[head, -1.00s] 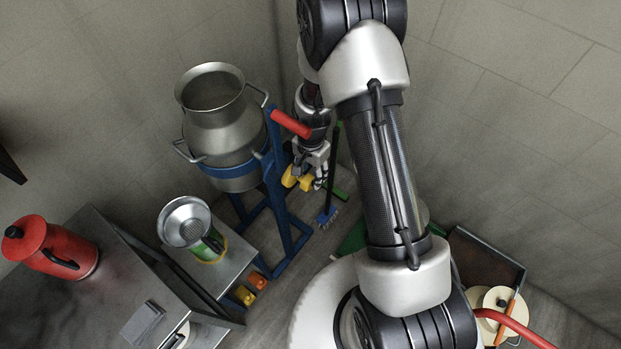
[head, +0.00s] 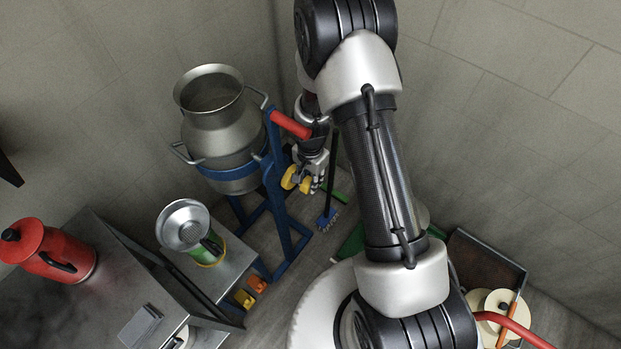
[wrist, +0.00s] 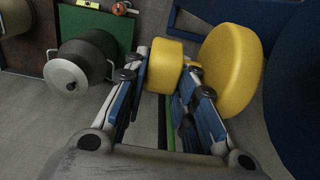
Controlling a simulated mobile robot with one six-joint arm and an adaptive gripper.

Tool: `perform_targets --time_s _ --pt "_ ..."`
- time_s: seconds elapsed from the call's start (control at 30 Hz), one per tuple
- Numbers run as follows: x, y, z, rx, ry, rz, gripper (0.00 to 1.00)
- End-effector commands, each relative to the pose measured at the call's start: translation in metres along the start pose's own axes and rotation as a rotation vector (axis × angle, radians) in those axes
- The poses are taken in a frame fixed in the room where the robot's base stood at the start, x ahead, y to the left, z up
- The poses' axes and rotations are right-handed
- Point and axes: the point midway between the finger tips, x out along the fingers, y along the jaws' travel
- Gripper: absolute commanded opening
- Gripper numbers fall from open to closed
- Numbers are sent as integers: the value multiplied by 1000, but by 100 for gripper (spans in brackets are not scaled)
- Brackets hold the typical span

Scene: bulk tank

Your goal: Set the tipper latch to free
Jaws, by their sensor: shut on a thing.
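The tipper is a blue frame (head: 278,190) that carries a large steel milk can (head: 217,130), upright with its mouth open. A yellow latch (head: 289,177) sits on the frame's right side, with two rounded yellow parts. In the wrist view a larger yellow disc (wrist: 227,70) lies beside a smaller yellow knob (wrist: 165,66). My gripper (wrist: 160,90) has its blue-padded fingers on either side of the smaller knob and is shut on it. I cannot read the latch's setting.
A red lever (head: 290,124) juts from the frame close to my wrist. A broom (head: 328,215) stands just behind my gripper. A bench with a strainer (head: 184,224) and a red can (head: 48,250) is at left.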

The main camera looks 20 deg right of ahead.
Motion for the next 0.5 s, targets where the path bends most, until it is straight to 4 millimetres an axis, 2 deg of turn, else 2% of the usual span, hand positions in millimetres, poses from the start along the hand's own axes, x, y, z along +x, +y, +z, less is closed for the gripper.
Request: perform_targets --time_s 0.2,0.5 --pt "0 0 0 0 0 0 2" --pt "0 0 -1 3 -26 0 1"
